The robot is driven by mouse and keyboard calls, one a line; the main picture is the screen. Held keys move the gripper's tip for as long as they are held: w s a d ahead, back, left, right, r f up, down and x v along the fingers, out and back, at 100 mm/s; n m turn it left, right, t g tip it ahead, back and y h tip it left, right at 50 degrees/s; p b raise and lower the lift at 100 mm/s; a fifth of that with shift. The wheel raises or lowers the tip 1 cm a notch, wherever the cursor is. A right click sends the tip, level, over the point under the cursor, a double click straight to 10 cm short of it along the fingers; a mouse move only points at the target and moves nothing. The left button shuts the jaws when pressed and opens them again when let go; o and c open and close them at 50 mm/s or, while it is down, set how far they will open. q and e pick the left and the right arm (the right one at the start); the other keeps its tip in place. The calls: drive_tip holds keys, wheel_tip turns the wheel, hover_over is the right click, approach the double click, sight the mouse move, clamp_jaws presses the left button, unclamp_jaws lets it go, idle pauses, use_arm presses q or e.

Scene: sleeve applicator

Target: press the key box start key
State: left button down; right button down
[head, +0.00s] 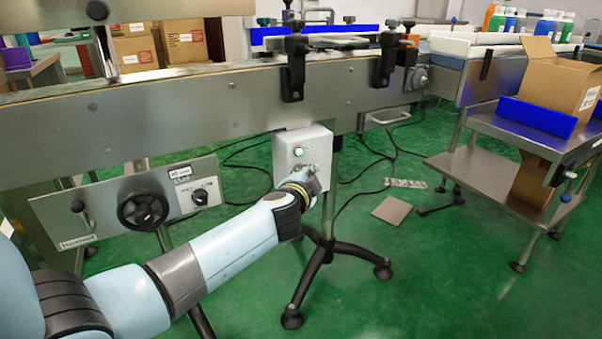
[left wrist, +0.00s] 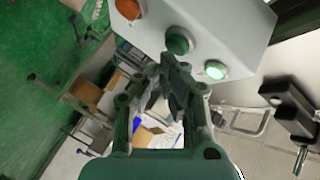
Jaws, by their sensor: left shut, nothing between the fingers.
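The key box (head: 290,138) is a pale grey box mounted on a stand below the conveyor's side rail. A lit green lamp (head: 299,151) shows on its front. In the left wrist view the box (left wrist: 225,25) carries a dark green key (left wrist: 179,41), an orange key (left wrist: 129,7) and the lit green lamp (left wrist: 215,70). My left gripper (head: 308,172) is at the lower part of the box front, hiding some of it. Its fingers (left wrist: 170,66) are shut and empty, with the tips close to the green key. I cannot tell whether they touch it. My right gripper is out of view.
The steel conveyor rail (head: 200,108) runs above the box. A panel with a black handwheel (head: 143,209) is to the left. A side table (head: 480,170) with a cardboard box (head: 560,80) stands right. Cables and a flat brown piece (head: 392,211) lie on the green floor.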

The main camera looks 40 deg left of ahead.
use_arm(q)
drive_tip(key=shift+s+d, duration=0.15)
drive_tip(key=shift+d, duration=0.2)
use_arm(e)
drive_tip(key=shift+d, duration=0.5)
use_arm(q)
drive_tip(key=d, duration=0.1)
drive_tip(key=s+d, duration=0.1)
drive_tip(key=d, duration=0.1)
drive_tip(key=s+d, duration=0.1)
drive_tip(key=shift+d, duration=0.3)
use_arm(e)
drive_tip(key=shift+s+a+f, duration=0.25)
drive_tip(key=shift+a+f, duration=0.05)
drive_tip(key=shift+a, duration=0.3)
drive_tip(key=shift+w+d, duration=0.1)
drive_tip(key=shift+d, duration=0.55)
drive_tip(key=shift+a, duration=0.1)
